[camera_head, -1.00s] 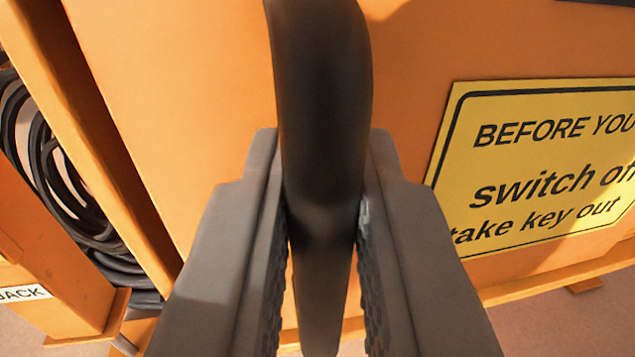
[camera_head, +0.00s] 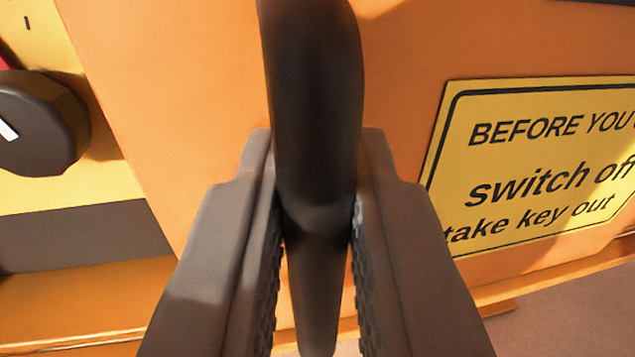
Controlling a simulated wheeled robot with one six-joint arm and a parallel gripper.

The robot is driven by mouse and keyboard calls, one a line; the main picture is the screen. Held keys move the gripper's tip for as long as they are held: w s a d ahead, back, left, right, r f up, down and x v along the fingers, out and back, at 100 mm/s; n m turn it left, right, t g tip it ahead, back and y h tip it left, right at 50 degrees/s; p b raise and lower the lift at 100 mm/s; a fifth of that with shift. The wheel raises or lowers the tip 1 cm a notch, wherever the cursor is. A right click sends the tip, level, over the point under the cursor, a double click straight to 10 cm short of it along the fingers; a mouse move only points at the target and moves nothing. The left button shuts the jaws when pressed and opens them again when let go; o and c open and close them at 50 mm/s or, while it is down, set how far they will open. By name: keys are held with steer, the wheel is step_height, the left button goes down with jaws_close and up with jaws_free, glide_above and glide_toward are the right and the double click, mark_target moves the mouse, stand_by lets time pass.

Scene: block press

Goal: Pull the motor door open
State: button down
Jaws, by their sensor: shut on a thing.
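The motor door (camera_head: 200,90) is an orange panel filling the middle of the view. It carries a dark, upright bar handle (camera_head: 312,70) and a yellow sign on its right part. My gripper (camera_head: 316,165) has one finger on each side of the handle and is shut on it. The handle's lower part shows between the fingers. The door's left edge runs slanting down the view, with other parts of the machine showing past it. The door's hinge is not visible.
Past the door's left edge are a black rotary knob (camera_head: 38,122) with a white mark, a yellow panel (camera_head: 75,188) and a grey strip (camera_head: 80,238). The yellow sign (camera_head: 545,165) reads about switching off. Pinkish floor (camera_head: 560,325) shows at the lower right.

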steer(key=shift+d, duration=0.15)
steer(key=c, duration=1.5)
jaws_free()
steer(key=s+d, duration=0.1)
steer(key=s, duration=1.6)
steer(key=shift+s+d, duration=0.15)
steer(key=shift+d, duration=0.05)
